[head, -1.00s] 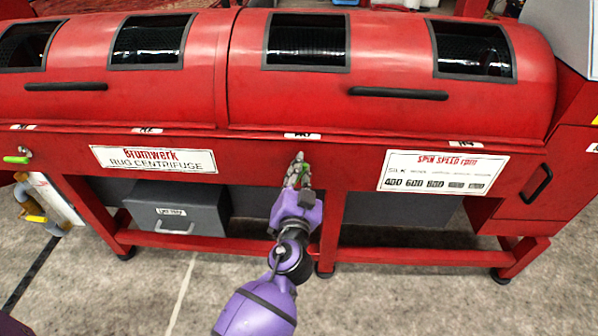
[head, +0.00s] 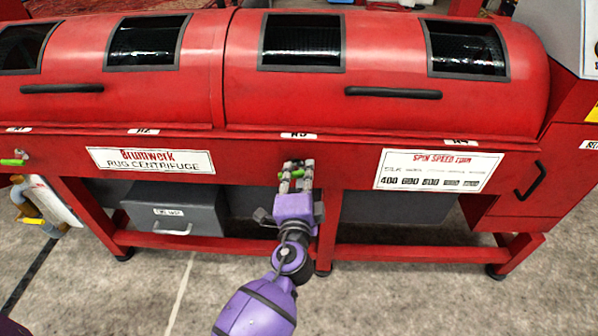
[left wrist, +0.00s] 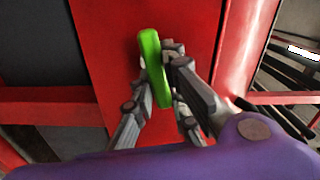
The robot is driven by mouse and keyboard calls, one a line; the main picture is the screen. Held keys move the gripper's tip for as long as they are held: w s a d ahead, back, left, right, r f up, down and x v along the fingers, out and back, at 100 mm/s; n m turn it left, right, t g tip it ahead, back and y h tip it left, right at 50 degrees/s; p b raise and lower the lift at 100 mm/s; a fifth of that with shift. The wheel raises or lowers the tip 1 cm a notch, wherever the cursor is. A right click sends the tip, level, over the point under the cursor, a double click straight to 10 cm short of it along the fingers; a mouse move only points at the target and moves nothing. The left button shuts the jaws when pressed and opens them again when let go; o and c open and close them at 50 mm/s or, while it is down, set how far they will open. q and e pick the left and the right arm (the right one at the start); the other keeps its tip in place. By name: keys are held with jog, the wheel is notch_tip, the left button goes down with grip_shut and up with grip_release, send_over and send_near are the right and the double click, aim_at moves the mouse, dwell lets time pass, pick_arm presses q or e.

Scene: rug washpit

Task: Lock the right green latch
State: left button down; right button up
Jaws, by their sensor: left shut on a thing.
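The right green latch (left wrist: 151,66) is a green handle on the red front beam of the rug centrifuge, below the small white label on the lid's edge. My left gripper (head: 296,174) reaches up to it and is shut on it. In the left wrist view the fingers (left wrist: 160,95) stand on both sides of the green handle, which looks lengthwise between them. In the head view the fingers cover most of the latch, and only bits of green show. My right gripper is not in view.
The red lid (head: 390,60) with a black bar handle is down above the latch. Another green latch (head: 13,162) is at the far left. A grey box (head: 176,210) stands under the beam, and a red leg (head: 328,228) is beside my gripper.

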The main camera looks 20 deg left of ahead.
pick_arm(q)
jog(key=shift+f+m, duration=0.15)
jog(key=shift+m, duration=0.95)
jog(key=c, duration=1.7)
grip_release()
jog(key=shift+s, duration=0.15)
jog(key=v, duration=1.1)
jog(key=shift+s+d, duration=0.15)
jog(key=shift+s, duration=0.2)
